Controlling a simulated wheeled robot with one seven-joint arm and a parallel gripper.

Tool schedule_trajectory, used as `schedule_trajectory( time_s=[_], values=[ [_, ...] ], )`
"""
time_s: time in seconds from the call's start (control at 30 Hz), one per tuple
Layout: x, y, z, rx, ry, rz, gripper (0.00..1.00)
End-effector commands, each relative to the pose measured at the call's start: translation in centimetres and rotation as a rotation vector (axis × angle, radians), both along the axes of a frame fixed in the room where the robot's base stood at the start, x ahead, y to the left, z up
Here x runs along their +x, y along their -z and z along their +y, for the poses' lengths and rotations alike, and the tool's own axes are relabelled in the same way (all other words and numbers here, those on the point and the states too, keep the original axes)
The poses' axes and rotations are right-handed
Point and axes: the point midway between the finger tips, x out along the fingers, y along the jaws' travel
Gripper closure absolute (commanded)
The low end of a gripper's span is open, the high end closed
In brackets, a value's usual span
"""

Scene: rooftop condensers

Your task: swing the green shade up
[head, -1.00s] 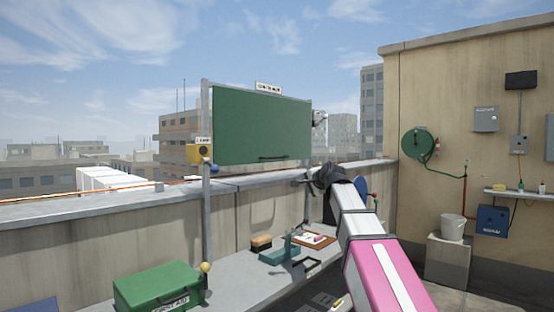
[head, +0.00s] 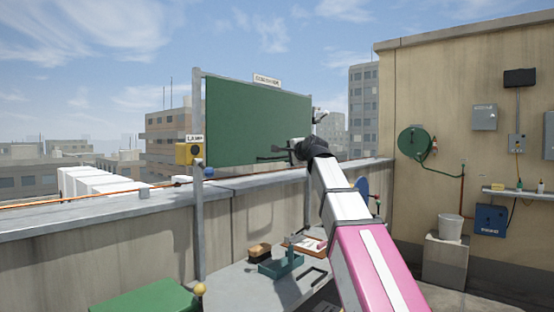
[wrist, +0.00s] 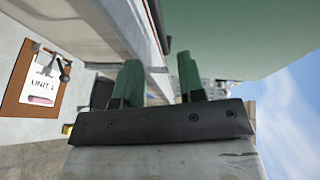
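The green shade (head: 250,120) is a flat panel hanging down in a grey post frame. It also fills the top of the wrist view (wrist: 235,35). A dark bar handle (wrist: 156,25) runs near its lower edge in the wrist view. My gripper (head: 265,154) is at the lower right part of the shade in the head view, overlapping the handle there. In the wrist view the two green-padded fingers (wrist: 160,82) stand apart with nothing between their tips. The handle lies just ahead of the gap. I cannot tell whether anything touches.
A grey bench (head: 235,283) below holds a teal tool stand (head: 282,265), a brown block and a clipboard (wrist: 36,85). A green box (head: 150,299) is at front left. A yellow lamp box (head: 187,153) sits on the left post (head: 198,220). A parapet (head: 100,225) runs behind.

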Motion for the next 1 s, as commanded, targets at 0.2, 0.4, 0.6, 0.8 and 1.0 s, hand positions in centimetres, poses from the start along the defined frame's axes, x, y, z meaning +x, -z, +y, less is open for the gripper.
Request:
schedule_trajectory(
  time_s=[0.2, 0.4, 0.6, 0.8, 1.0],
  values=[
    [3.1, 0.5, 1.7, 0.0, -0.001, 0.001, 0.64],
    [6.2, 1.1, 3.4, 0.0, -0.001, 0.001, 0.64],
    [8.0, 1.6, 4.5, -0.001, -0.001, 0.001, 0.64],
    [8.2, 1.7, 4.6, -0.001, 0.0, 0.0, 0.64],
    [8.2, 1.7, 4.6, -0.001, 0.0, 0.0, 0.93]
  ],
)
